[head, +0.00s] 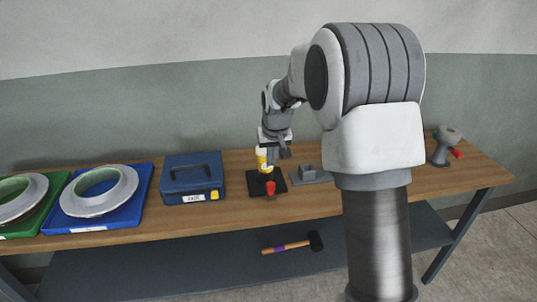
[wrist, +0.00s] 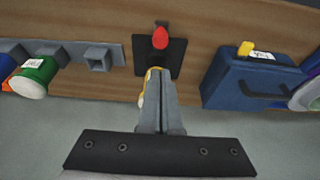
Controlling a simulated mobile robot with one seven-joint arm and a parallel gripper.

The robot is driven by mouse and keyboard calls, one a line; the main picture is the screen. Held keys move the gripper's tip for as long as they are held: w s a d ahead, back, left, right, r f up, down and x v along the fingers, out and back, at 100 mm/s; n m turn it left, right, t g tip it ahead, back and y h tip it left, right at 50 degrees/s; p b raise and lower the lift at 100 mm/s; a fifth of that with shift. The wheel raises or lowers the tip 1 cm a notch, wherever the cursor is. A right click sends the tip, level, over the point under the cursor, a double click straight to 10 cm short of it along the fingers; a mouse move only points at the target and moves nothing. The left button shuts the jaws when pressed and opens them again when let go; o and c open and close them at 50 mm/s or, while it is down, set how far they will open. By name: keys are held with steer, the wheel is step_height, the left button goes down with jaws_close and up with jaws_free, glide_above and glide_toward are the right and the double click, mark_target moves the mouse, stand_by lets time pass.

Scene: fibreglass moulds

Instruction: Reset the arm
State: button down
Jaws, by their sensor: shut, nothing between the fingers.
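My gripper (head: 277,154) is at the end of the raised arm, above the middle of the wooden bench. In the wrist view my gripper (wrist: 157,78) has its two grey fingers together, with nothing held between them. A yellow and white bottle-like object (head: 262,160) stands at the black plate (head: 254,189), close beside the gripper in the head view. In the wrist view only a yellow edge of it shows, mostly hidden behind the fingers. A red-tipped part (head: 270,187) is at the plate's front; it also shows in the wrist view (wrist: 160,38).
A blue toolbox (head: 193,180) stands left of the plate; a grey block on a base (head: 308,174) is to its right. Blue (head: 133,210) and green trays with white rings are at far left. A grey, red-marked tool (head: 442,150) is at right. A hammer (head: 292,244) lies on the lower shelf.

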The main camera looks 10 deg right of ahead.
steer(key=s+r, duration=1.3)
steer(key=s, duration=0.4)
steer(key=s+t, duration=0.1)
steer(key=s, duration=1.7)
steer(key=shift+d+t+p, duration=0.3)
steer(key=shift+d+p, duration=0.05)
steer(key=shift+p, duration=0.05)
